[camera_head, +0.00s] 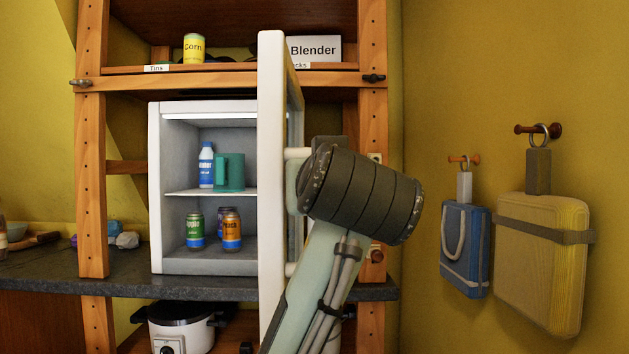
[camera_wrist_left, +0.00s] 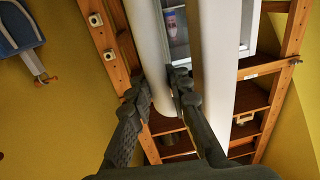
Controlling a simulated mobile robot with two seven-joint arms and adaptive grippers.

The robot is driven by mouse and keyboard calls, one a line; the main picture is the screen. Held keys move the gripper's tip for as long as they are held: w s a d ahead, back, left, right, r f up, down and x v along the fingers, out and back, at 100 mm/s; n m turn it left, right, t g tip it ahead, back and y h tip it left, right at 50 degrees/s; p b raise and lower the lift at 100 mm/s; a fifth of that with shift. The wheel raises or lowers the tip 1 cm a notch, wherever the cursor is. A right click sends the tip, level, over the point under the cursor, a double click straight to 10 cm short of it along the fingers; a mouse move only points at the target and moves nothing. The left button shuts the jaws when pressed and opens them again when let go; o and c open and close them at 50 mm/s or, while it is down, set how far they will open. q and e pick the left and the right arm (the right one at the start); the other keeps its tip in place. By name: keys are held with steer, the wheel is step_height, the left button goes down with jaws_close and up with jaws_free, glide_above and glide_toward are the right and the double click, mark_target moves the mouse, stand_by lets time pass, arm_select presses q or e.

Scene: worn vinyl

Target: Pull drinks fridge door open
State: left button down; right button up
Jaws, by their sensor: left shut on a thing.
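The white drinks fridge (camera_head: 155,200) stands on the dark counter, its lit inside showing. Its door (camera_head: 271,190) stands wide open, seen nearly edge-on, and sticks out toward me on the right. A white handle mount (camera_head: 297,153) shows on the door's outer face. My left gripper (camera_wrist_left: 158,92) is shut on the pale door handle (camera_wrist_left: 147,45), one finger on each side of it in the left wrist view. In the head view my left wrist hides the fingers and most of the handle. My right gripper is in neither view.
In the fridge are a blue bottle (camera_head: 206,168), a green mug (camera_head: 230,172) and several cans (camera_head: 195,230). A white cooker (camera_head: 180,330) sits below. Wooden posts (camera_head: 92,180) flank the fridge. A blue bag (camera_head: 465,245) and a yellow bag (camera_head: 541,260) hang at right.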

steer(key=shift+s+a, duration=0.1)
arm_select(q)
steer(key=c, duration=1.7)
jaws_free()
steer(key=shift+c, duration=0.2)
steer(key=shift+o, duration=0.2)
steer(key=shift+s, duration=0.1)
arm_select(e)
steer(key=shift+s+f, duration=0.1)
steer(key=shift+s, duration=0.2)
arm_select(q)
steer(key=s, duration=0.7)
steer(key=shift+s+d, duration=0.2)
steer(key=shift+d, duration=0.2)
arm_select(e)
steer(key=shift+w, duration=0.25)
